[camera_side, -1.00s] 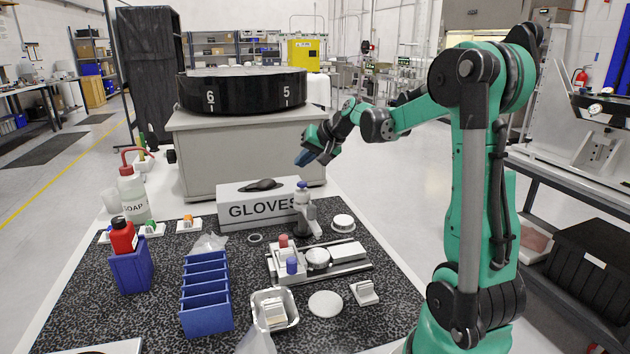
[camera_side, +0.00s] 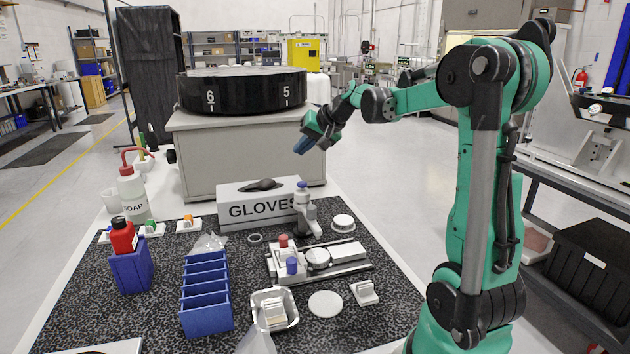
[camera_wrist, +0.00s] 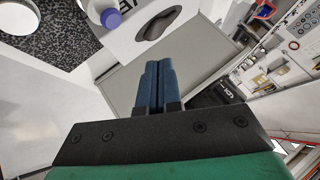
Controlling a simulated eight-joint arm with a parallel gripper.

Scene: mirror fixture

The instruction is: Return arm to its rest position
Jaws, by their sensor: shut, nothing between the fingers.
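My gripper (camera_side: 301,149) is raised in the air, above and behind the speckled black work mat (camera_side: 160,325). Its dark blue fingers are closed together with nothing between them, as the wrist view (camera_wrist: 157,85) also shows. In the side view it appears in front of the grey cabinet, above the white GLOVES box (camera_side: 240,208). It touches nothing. My arm is bent, with the upper link upright and the forearm reaching to the left.
A grey cabinet (camera_side: 240,160) carries a black numbered drum (camera_side: 245,92). Air around my gripper is clear.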

